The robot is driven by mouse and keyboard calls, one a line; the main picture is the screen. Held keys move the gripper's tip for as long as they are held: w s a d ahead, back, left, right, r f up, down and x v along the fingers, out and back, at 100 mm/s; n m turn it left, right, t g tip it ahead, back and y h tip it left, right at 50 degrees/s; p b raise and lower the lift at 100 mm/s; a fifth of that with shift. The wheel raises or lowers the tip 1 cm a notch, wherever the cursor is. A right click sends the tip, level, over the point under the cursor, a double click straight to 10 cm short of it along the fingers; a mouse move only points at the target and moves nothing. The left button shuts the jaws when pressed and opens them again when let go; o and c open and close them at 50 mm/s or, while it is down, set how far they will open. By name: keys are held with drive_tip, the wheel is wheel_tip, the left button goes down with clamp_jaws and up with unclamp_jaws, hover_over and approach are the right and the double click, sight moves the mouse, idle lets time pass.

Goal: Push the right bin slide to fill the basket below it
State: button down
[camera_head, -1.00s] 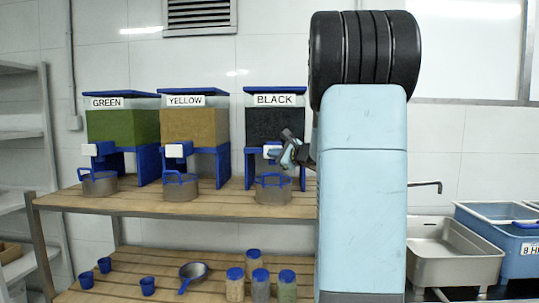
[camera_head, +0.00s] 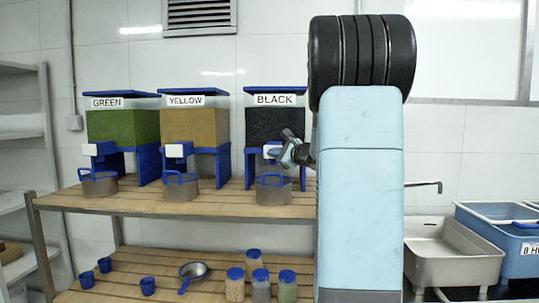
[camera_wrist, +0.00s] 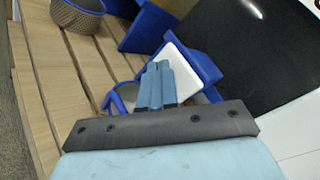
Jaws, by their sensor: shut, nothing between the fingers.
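The right bin, labelled BLACK (camera_head: 275,122), is dark-filled and stands on blue legs on the wooden shelf. Its slide has a white front (camera_head: 271,151), partly hidden by my gripper (camera_head: 284,156) in the head view. In the wrist view the white slide (camera_wrist: 190,62) lies just beyond the shut fingertips (camera_wrist: 158,68); I cannot tell whether they touch. The metal basket (camera_head: 274,191) with blue handles stands below the slide. In the wrist view it is mostly hidden behind the fingers; its contents cannot be seen.
The GREEN bin (camera_head: 122,126) and YELLOW bin (camera_head: 194,126) stand to the left, each with a basket below. The wooden shelf (camera_head: 232,205) has bare room between baskets. Cups, jars and a pan sit on the lower shelf. A sink (camera_head: 455,250) is at right.

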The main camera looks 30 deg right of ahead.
drive_tip(key=shift+w+d, duration=0.45)
drive_tip(key=shift+w, duration=0.15)
idle(1.1)
drive_tip(key=shift+s+a, duration=0.8)
drive_tip(key=shift+s, duration=0.35)
drive_tip(key=shift+s+a, duration=0.7)
drive_tip(key=shift+s, duration=0.35)
drive_tip(key=shift+s+a, duration=0.7)
drive_tip(key=shift+s, duration=0.3)
idle(1.3)
drive_tip(key=shift+a, duration=0.1)
